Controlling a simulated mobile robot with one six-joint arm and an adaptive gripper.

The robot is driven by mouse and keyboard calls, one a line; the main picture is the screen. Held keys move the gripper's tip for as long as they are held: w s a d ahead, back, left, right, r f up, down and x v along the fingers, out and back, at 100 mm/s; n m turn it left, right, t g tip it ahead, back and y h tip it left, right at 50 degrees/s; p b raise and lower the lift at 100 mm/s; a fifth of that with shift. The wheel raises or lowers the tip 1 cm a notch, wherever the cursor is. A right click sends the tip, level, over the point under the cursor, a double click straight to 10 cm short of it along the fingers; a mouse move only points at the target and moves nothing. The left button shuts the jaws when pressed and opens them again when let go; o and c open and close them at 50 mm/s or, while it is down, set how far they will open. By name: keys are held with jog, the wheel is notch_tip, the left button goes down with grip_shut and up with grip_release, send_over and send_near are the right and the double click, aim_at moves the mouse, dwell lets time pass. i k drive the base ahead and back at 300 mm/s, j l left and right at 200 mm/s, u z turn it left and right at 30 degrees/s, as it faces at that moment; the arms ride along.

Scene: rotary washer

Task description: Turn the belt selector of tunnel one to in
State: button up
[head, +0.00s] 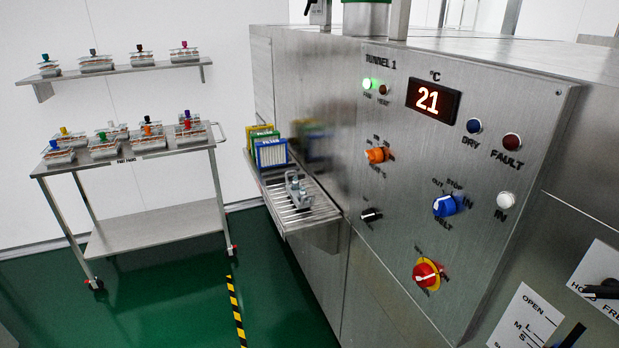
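The belt selector (445,206) is a blue rotary knob on the steel control panel (400,235) of tunnel one. The labels OUT, STOP and IN run around it from upper left to right, with BELT below. A pale mark shows on the left part of the knob, but it is too small to tell exactly which label it points to. A pale lamp (507,201) labelled IN is to the right of the knob. My gripper is not clearly in view, and nothing touches the selector.
The panel also bears an orange knob (377,155), a black knob (371,215), a red-and-yellow switch (427,274) and a display (433,100) reading 21. A roller conveyor (318,208) juts out left of the panel. A loaded cart (150,220) stands at left; green floor (185,290) lies between.

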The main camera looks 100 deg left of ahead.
aim_at(444, 206)
jog(key=u, duration=2.75)
